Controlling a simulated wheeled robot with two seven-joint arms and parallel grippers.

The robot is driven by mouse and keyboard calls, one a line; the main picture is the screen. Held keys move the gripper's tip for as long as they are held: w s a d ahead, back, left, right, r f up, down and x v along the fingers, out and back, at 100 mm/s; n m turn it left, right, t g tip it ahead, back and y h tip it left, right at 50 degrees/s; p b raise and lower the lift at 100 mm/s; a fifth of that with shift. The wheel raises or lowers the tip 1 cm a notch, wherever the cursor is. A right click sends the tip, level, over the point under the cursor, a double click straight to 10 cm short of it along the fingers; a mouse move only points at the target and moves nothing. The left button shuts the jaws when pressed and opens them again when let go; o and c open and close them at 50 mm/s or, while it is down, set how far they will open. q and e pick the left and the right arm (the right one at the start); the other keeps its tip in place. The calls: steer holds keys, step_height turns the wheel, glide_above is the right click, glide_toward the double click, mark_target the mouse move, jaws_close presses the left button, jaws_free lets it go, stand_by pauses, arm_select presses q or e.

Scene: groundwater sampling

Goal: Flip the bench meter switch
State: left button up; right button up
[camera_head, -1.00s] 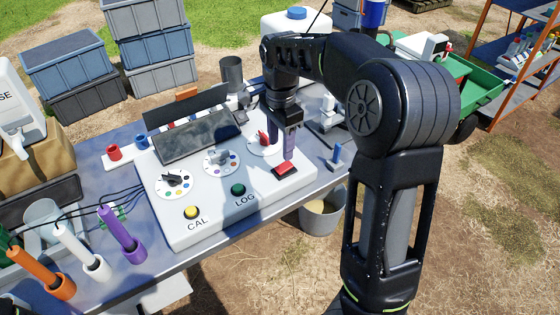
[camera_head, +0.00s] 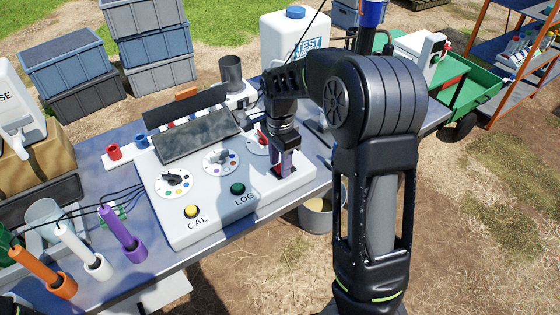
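The bench meter (camera_head: 215,215) is a wide pale grey console on the table, with a dark screen, dials, a yellow CAL button (camera_head: 191,211) and a green LOG button (camera_head: 237,189). Its red rocker switch, at the console's right front, is now mostly hidden behind my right gripper (camera_head: 284,172). That gripper points down with its fingertips at the switch; I cannot tell whether they touch it or how far apart the fingers are. My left gripper is not in view.
A red-pointer dial (camera_head: 255,145) sits just behind the gripper. Orange, white and purple probes (camera_head: 115,229) stand in holders at the left front. A white jug (camera_head: 292,40) stands behind the console. A bucket (camera_head: 318,214) is on the ground below the table's front edge.

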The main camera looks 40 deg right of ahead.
jaws_close()
steer(key=shift+d, duration=0.1)
steer(key=shift+d+y, duration=0.4)
steer(key=shift+y, duration=0.7)
steer(key=shift+d+y, duration=0.15)
steer(key=shift+y, duration=1.05)
steer(key=shift+r, duration=0.1)
steer(key=shift+o, duration=1.4)
jaws_free()
